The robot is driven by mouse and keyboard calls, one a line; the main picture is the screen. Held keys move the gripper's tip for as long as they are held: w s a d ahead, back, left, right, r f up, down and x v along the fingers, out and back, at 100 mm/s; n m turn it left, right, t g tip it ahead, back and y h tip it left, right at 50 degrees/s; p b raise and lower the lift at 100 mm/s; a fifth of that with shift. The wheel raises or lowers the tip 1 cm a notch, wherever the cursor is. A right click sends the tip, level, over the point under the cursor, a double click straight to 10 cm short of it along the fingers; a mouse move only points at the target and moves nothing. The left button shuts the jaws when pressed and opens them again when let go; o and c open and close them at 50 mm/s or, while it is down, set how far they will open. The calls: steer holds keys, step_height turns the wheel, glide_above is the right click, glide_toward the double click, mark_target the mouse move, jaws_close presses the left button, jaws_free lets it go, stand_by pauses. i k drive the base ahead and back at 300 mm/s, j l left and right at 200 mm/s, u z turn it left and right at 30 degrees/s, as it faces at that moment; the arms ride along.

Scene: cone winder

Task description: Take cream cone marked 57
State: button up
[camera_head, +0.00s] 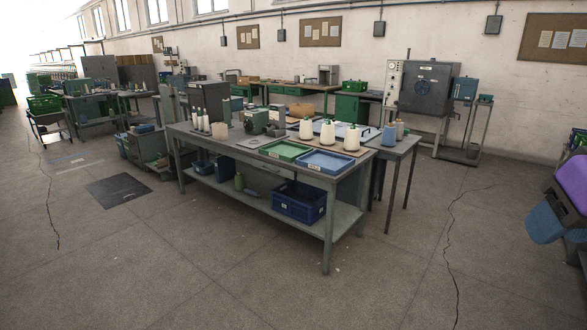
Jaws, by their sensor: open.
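Three cream cones with dark green tops stand upright in a row on the near worktable (235,150): a left one (306,130), a middle one (327,134) and a right one (352,139). They stand behind a green tray (284,158) and a blue tray (322,170). Any number on the cones is too small to read, so I cannot tell which is marked 57.
Thin white cones (200,121) and a green-grey device (255,122) stand at the table's left. A blue crate (300,201) sits on its lower shelf. A narrow side table (405,146) adjoins on the right. The floor in front is clear.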

mark_target(328, 136)
steer(key=i+j+u, duration=0.15)
steer(key=i, duration=0.9)
steer(key=i+j+u, duration=0.1)
steer(key=i, duration=0.95)
steer(key=i+j+z, duration=0.25)
steer(key=i, duration=0.25)
steer(key=i+j+z, duration=0.25)
steer(key=i, duration=0.3)
steer(key=l, duration=0.1)
